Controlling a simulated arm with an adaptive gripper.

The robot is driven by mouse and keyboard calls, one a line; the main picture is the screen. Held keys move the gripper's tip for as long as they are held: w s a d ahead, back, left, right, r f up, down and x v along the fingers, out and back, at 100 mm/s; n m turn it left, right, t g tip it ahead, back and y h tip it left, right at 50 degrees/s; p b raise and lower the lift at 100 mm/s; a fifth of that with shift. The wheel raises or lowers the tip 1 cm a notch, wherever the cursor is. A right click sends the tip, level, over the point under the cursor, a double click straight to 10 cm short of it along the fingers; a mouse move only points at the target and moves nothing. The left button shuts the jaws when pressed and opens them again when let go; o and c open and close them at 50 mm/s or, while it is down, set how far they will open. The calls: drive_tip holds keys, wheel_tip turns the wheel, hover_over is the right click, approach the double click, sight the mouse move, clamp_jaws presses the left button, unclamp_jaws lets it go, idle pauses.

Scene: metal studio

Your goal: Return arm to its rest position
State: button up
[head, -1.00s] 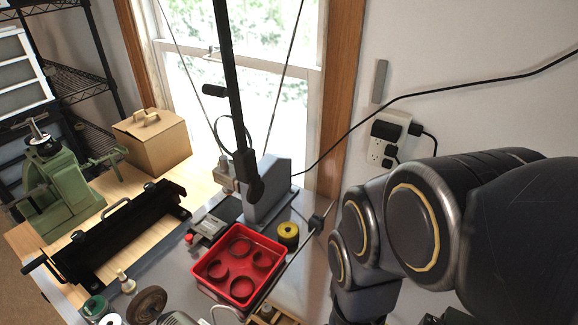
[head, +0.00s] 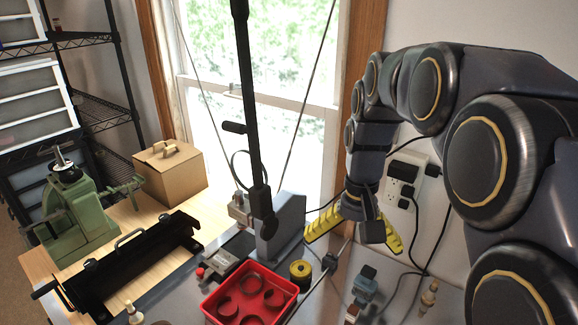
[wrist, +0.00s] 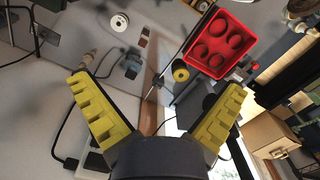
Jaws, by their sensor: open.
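My gripper (head: 354,236) hangs from my arm at the right of the head view, above the back of the grey workbench, in front of the window frame. Its two yellow ridged fingers are spread wide apart. In the wrist view my gripper (wrist: 160,115) shows the same spread fingers with nothing held between them. The gripper is above the bench and to the right of the yellow spool (head: 300,271), apart from it.
A red tray (head: 212,311) with round rings stands on the bench. A black metal bending tool (head: 125,262), a green machine (head: 78,215) and a cardboard box (head: 172,178) are at the left. A wall outlet (head: 404,180) with cables is behind my arm. Small items lie below the gripper.

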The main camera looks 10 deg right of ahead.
drive_tip(key=w+d+f+m+t, duration=0.1)
drive_tip(key=w+d+f+m, duration=0.2)
drive_tip(key=w+d, duration=0.45)
drive_tip(key=w+d+f+m, duration=0.2)
drive_tip(key=w+d+f, duration=0.2)
drive_tip(key=w+d, duration=0.35)
wheel_tip(320, 180, down, 10)
drive_tip(key=shift+w+a+r, duration=0.15)
drive_tip(key=shift+w+a, duration=0.2)
